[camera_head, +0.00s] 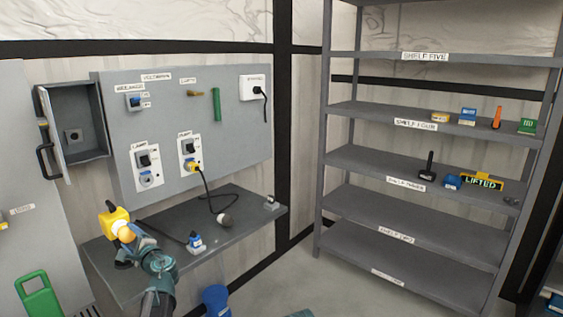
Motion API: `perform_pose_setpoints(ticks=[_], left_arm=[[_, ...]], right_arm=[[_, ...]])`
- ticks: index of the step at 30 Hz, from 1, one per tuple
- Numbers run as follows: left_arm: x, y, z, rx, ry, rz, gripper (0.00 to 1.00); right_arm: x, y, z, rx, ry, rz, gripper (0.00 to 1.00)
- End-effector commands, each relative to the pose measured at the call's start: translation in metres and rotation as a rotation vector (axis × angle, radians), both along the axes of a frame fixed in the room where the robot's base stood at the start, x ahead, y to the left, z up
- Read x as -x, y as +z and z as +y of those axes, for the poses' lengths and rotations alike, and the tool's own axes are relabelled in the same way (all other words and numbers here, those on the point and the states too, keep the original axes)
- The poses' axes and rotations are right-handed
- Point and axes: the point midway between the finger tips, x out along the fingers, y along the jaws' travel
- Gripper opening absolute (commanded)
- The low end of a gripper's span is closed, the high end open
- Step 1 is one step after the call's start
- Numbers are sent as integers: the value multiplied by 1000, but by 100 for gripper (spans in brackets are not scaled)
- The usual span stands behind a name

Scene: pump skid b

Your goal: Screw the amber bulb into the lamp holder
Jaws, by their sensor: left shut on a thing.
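My left gripper (121,246) reaches in from the bottom left, above the left part of the grey bench. It is shut on a small rounded pale-amber thing, which looks like the amber bulb (124,234). Just behind and above it is a yellow block (115,217) with a dark part at its upper left, perhaps the lamp holder. The bulb overlaps the block's lower edge in the picture. I cannot tell whether they touch or whether the bulb's thread is engaged. My right gripper is not in view.
The grey bench (245,205) carries a dark round-ended thing (224,220) on a black cable and a blue-and-white item (195,242). A switch panel (215,110) and an open grey box (83,110) are behind. Grey shelving (350,157) stands right, a blue bin (216,299) below.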

Motion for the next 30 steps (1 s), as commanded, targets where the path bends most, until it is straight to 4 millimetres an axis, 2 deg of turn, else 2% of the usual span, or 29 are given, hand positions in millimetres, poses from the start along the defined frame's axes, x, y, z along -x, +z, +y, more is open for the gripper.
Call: perform_pose_setpoints(ticks=[8,9,13,14,23,30], left_arm=[[0,0,1,-18,2,21,40],[0,0,1,-18,2,21,74],[0,0,1,-17,2,21,97],[0,0,1,-17,2,20,100],[4,0,-4,-16,0,19,100],[33,0,-37,-16,-2,19,100]], right_arm=[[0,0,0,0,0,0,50],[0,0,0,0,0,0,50],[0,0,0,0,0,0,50],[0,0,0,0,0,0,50],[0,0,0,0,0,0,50],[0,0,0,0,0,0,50]])
